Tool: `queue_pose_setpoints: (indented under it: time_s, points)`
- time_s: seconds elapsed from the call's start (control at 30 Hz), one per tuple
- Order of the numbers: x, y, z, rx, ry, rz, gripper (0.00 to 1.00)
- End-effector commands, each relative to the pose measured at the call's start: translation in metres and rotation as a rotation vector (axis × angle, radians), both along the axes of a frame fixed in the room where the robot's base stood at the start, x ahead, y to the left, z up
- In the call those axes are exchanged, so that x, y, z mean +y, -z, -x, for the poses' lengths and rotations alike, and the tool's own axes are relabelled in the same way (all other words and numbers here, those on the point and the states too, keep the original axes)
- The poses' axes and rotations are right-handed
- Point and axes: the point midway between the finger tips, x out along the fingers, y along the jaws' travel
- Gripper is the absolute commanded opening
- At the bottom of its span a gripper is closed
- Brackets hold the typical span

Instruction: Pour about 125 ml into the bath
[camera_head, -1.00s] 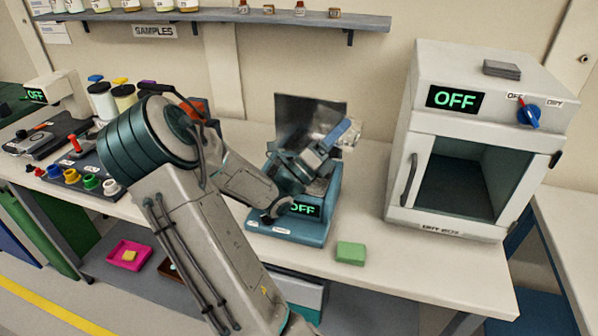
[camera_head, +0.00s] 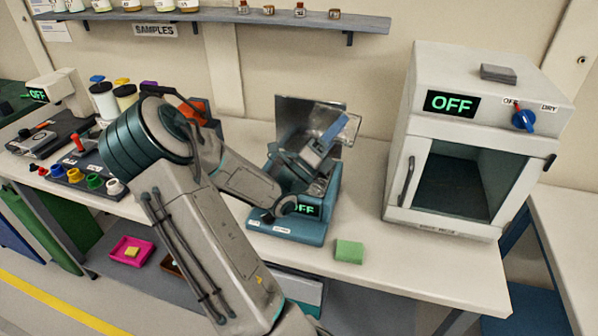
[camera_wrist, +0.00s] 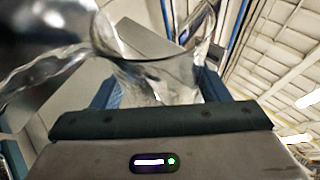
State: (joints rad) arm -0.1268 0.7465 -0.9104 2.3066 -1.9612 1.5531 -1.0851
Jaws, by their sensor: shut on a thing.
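The bath (camera_head: 285,228) is a teal box on the bench with a display that reads OFF, partly covered by my wrist. A shiny metal panel (camera_head: 292,112) stands up behind it. My gripper (camera_head: 328,132) is above the bath, shut on a clear glass vessel (camera_head: 352,128). The vessel (camera_wrist: 160,78) also shows between the fingers in the wrist view, and it is tilted. A clear streak (camera_wrist: 42,75) runs to the left of its mouth; I cannot tell whether it is liquid or glass. The liquid level and the bath's inside are hidden.
A green block (camera_head: 349,251) lies in front of the bath. A white oven-like box (camera_head: 440,225) with an OFF display stands to the right. Jars and a colored-knob panel (camera_head: 75,178) are to the left. A shelf (camera_head: 300,20) hangs above.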

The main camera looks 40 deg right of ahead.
Motion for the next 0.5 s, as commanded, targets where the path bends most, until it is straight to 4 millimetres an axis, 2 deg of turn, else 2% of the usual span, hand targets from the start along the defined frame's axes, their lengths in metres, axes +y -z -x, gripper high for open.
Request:
queue_pose_setpoints:
  time_s: [0.5]
  points:
    - [-0.003,-0.0048,0.0051,0.049,0.0,0.026,0.38]
